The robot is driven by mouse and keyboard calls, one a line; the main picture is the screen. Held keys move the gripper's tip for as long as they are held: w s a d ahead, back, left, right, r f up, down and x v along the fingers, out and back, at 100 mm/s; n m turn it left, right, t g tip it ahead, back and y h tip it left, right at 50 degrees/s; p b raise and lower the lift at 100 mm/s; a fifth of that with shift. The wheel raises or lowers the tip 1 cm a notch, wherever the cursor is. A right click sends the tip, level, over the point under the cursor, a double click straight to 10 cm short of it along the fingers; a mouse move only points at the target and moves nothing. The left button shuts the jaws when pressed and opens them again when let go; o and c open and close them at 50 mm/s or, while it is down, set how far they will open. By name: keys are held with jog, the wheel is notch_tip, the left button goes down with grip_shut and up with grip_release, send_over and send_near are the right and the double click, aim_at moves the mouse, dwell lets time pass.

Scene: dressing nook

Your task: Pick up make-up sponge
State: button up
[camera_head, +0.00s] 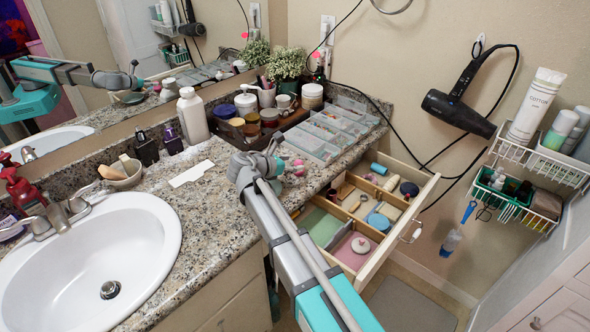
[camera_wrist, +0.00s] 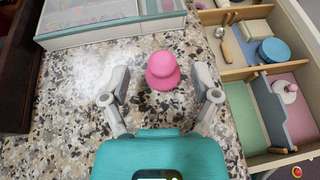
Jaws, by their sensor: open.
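The make-up sponge (camera_wrist: 162,72) is pink, with a rounded top and a wider base. It stands on the speckled stone counter (camera_wrist: 70,115). My gripper (camera_wrist: 160,86) is open and empty, with one finger to the left of the sponge and one to the right. Both fingers look clear of it, with gaps on each side. In the head view my gripper (camera_head: 272,165) is low over the counter near its front edge, beside the open drawer. There the arm and fingers hide most of the sponge's surroundings.
A clear divided organizer (camera_head: 322,142) lies just beyond the gripper. The open drawer (camera_head: 408,222) with several small items is to the right. The sink (camera_head: 75,265) is at left. A white card (camera_head: 191,173) lies on clear counter between.

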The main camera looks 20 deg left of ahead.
jog(key=shift+b+x, duration=0.35)
jog(key=shift+x, duration=1.05)
jog(key=c, duration=0.9)
